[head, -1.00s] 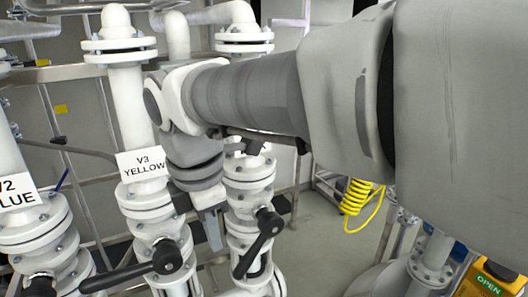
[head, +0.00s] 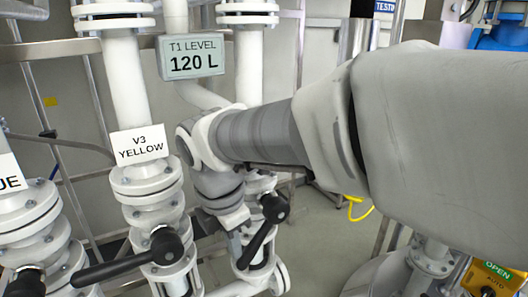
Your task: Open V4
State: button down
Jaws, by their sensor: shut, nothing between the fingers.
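The valve right of V3 (head: 256,188) is a white flanged pipe valve with its label hidden behind my arm; by its place it may be V4. Its black lever (head: 258,242) slants from a knob at upper right down to the lower left. My gripper (head: 237,246) points down just left of this lever, in front of the valve body. It looks shut and empty; I cannot tell whether it touches the lever.
The V3 YELLOW valve (head: 150,195) stands to the left, its black lever (head: 120,266) reaching left. A T1 LEVEL display (head: 193,58) reads 120 L. A yellow OPEN/AUTO box (head: 490,280) is at lower right. A yellow hose (head: 357,209) hangs behind my arm.

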jog(key=shift+w+d+f, duration=0.45)
jog(key=shift+w+d, duration=0.05)
jog(key=shift+d, duration=0.05)
jog(key=shift+f+b, duration=0.1)
jog(key=shift+b, duration=0.25)
